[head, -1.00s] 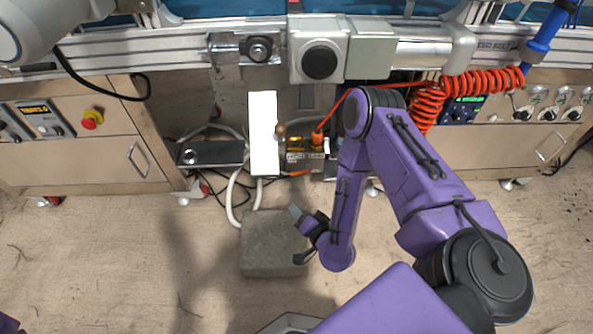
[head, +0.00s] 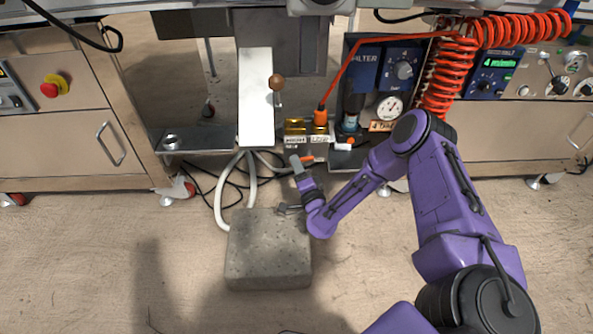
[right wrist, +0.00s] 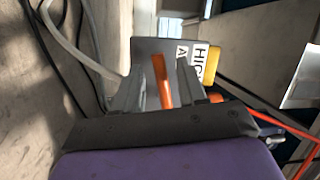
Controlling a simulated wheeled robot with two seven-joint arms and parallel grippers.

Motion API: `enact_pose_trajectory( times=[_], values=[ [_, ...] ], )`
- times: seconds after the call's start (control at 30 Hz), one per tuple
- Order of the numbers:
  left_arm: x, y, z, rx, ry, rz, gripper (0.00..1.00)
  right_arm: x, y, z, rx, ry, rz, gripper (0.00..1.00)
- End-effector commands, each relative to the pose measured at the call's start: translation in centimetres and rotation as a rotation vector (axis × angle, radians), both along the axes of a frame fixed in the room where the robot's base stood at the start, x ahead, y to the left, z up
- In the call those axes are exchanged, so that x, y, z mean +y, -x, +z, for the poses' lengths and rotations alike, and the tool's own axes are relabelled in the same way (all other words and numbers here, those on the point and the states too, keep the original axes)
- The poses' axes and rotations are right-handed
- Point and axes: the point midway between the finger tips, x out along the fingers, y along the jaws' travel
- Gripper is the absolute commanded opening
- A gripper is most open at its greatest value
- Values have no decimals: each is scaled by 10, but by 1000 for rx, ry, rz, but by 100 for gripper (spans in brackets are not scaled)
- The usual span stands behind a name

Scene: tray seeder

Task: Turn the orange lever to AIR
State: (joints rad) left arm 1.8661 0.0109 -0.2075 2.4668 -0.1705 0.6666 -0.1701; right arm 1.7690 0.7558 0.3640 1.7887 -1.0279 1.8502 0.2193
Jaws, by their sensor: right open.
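The orange lever (head: 306,161) sticks out below a small valve block (head: 295,127) with brass-yellow parts and white labels. In the right wrist view the lever (right wrist: 162,82) shows between the two grey fingers, with a plate (right wrist: 150,52) and a partly visible label behind it. My right gripper (head: 290,186) is open, just below the valve block in the head view, one finger overlapping the lever's left end. I cannot tell whether a finger touches the lever. The label's lower line is mostly hidden. My left gripper is out of view.
A grey stone block (head: 268,250) lies on the floor below the gripper. A white panel (head: 256,97) and a brown knob (head: 276,82) stand left of the valve. A coiled orange hose (head: 438,88) and a pressure gauge (head: 389,107) are to the right. White hoses hang below.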

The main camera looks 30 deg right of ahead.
Motion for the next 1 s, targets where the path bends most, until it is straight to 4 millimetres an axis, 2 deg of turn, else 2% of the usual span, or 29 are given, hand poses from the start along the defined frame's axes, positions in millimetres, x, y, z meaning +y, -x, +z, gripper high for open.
enact_pose_trajectory(
  times=[0.13, 0.37, 0.4, 0.5, 0.67, 0.83, 1.0],
  values=[
    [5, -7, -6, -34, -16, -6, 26, -3, -10, 1, 1, -1, 0, 41],
    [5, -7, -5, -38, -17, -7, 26, -3, -11, 2, 2, -1, 0, 41],
    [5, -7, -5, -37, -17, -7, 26, -3, -11, 2, 2, -1, 0, 28],
    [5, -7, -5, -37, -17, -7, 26, -2, -11, 1, 2, -1, 0, 0],
    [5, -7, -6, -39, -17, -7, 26, -2, -11, 2, -6, -14, 0, 0],
    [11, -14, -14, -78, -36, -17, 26, 0, -12, 9, -108, -179, 2, 0],
    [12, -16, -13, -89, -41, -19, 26, -1, -12, 13, -139, -232, 1, 0]
  ],
)
